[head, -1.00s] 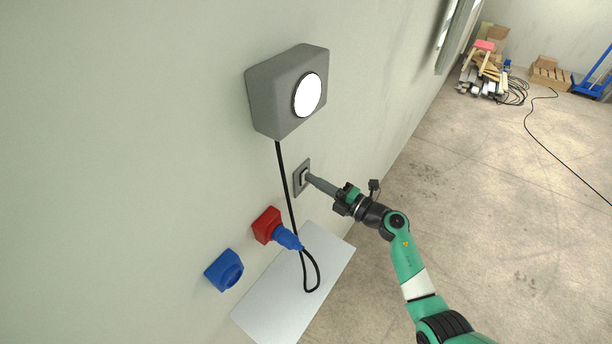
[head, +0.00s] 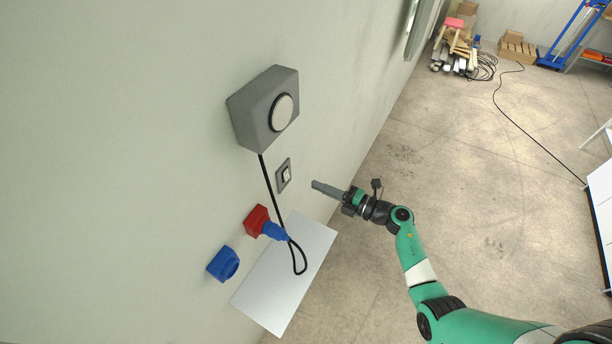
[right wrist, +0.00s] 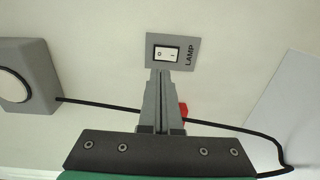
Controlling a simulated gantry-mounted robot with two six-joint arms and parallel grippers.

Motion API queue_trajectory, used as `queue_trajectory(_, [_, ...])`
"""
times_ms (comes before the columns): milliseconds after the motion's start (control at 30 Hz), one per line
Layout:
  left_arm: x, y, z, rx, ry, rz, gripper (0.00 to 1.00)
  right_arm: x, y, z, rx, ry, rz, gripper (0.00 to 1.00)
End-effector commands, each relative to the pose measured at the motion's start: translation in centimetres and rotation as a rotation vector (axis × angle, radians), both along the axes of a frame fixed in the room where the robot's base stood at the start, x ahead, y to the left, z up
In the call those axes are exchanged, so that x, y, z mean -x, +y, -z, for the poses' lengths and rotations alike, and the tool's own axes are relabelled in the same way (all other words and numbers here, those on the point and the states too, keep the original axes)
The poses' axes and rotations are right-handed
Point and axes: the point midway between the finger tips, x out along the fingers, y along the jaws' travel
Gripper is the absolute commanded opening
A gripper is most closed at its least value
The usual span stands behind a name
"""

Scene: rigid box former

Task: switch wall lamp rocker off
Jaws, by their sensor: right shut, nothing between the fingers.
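The rocker switch (head: 285,174) is a white rocker in a grey plate on the wall. In the right wrist view the rocker (right wrist: 166,54) shows "o" and "-" marks, with "LAMP" printed on the plate (right wrist: 188,52). The wall lamp (head: 264,108) is a grey box whose round face is now dull grey, not lit. My right gripper (head: 315,185) is shut and empty, apart from the wall to the right of the switch. It also shows in the right wrist view (right wrist: 161,74), its tips just below the rocker in the picture. My left gripper is not in view.
A black cable (head: 268,190) runs from the lamp down to a blue plug (head: 275,231) in a red socket (head: 256,220). A blue socket (head: 223,264) is beside it. A pale shelf or panel (head: 290,280) lies below. Open floor is to the right.

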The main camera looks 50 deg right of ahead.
Motion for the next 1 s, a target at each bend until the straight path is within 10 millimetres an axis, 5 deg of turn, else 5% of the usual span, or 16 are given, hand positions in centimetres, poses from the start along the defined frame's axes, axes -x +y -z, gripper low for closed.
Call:
queue_trajectory(300, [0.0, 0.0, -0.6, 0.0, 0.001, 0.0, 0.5, 5.1, -0.6, -0.4, -0.002, 0.0, 0.002, 0.0])
queue_trajectory(1000, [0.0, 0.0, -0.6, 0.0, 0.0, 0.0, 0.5, 5.2, -0.7, -0.6, 0.0, -0.006, 0.002, 0.0])
